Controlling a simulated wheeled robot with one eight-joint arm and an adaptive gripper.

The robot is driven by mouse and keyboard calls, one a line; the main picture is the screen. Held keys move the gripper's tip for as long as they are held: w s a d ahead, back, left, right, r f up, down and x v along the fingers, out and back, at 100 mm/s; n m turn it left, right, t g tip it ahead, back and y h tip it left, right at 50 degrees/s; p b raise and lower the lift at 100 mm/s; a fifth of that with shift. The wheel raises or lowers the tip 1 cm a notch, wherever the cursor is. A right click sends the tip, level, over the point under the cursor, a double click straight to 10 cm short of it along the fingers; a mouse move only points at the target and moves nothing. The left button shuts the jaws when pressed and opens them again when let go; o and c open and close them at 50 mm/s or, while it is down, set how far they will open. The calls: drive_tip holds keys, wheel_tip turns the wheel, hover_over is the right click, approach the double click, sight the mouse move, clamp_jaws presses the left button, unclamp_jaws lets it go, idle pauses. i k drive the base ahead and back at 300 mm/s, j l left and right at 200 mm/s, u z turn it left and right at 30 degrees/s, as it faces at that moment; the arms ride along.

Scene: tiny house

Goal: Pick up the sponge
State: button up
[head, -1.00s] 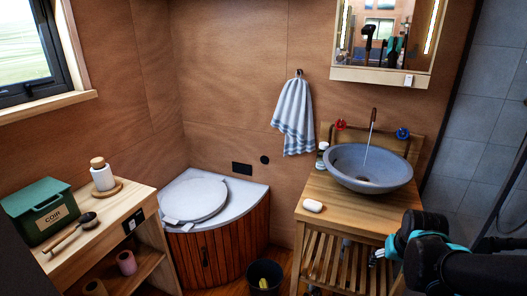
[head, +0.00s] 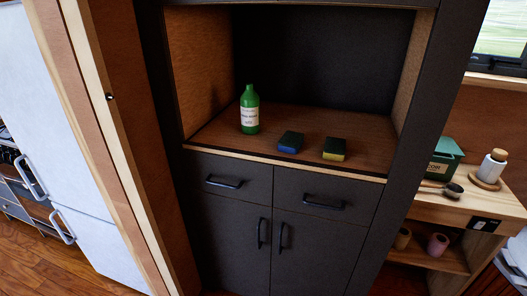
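Two sponges lie on the brown shelf (head: 305,121) of a dark cabinet in the head view. One is a sponge with a blue lower part and a dark top (head: 290,142). The other is a sponge with a yellow lower part and a dark top (head: 334,149), a little to its right and apart from it. Both lie flat near the shelf's front edge. My gripper is not in view now.
A green bottle (head: 249,110) stands on the shelf left of the sponges. Cabinet side walls and a top bound the niche. At right, a wooden stand (head: 470,211) holds a green box (head: 443,158), a brush (head: 447,190) and a white bottle (head: 494,166). A white fridge (head: 65,130) is at left.

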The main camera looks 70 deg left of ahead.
sight(335, 148)
drive_tip(key=u, duration=1.8)
drive_tip(key=j+z, duration=0.15)
drive_tip(key=j, duration=0.2)
drive_tip(key=k+j+z, duration=0.15)
drive_tip(key=j, duration=0.2)
